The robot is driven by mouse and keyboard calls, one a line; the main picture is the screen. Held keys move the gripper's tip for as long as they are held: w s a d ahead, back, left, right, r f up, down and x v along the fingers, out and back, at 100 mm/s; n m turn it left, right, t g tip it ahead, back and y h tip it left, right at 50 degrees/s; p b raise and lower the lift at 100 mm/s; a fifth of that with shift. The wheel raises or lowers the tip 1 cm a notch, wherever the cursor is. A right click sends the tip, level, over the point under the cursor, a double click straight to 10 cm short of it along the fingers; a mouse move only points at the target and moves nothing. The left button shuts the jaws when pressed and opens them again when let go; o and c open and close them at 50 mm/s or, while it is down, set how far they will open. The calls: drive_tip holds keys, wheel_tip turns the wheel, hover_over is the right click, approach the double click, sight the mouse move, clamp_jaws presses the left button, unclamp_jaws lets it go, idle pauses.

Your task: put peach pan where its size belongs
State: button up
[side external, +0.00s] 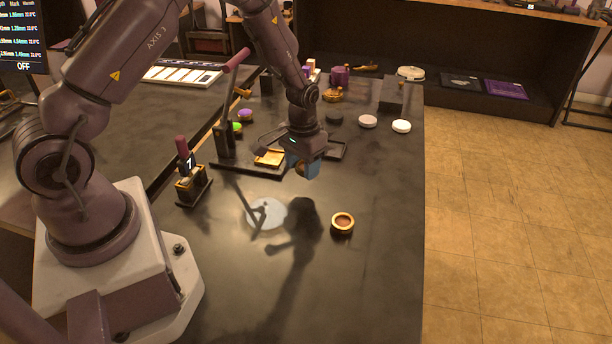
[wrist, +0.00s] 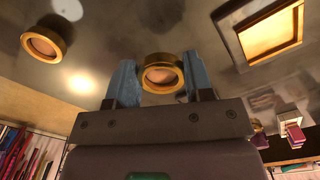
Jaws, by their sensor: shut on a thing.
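In the side view the fingers mostly hide this held pan. A second gold-rimmed round pan (side external: 342,224) with a brownish-peach inside sits on the table, apart from my gripper. It also shows at upper left in the wrist view (wrist: 44,44). I cannot tell their sizes exactly.
The square gold plate (side external: 269,158) sits by a lever press (side external: 226,140). A small stand marked 7 (side external: 191,186) is to the left. A pale round disc (side external: 266,214) lies nearer. White (side external: 401,126) and pink (side external: 367,121) pucks are farther back. The front right table is clear.

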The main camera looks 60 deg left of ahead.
sight(306, 188)
drive_tip(key=shift+w+f, duration=0.25)
drive_tip(key=shift+f, duration=0.05)
drive_tip(key=shift+w+a+f, duration=0.1)
drive_tip(key=shift+w+f, duration=0.05)
drive_tip(key=shift+f, duration=0.75)
drive_tip(key=shift+w+f, duration=0.1)
drive_tip(key=shift+f, duration=0.8)
drive_tip(key=shift+f, duration=0.1)
drive_tip(key=o, duration=1)
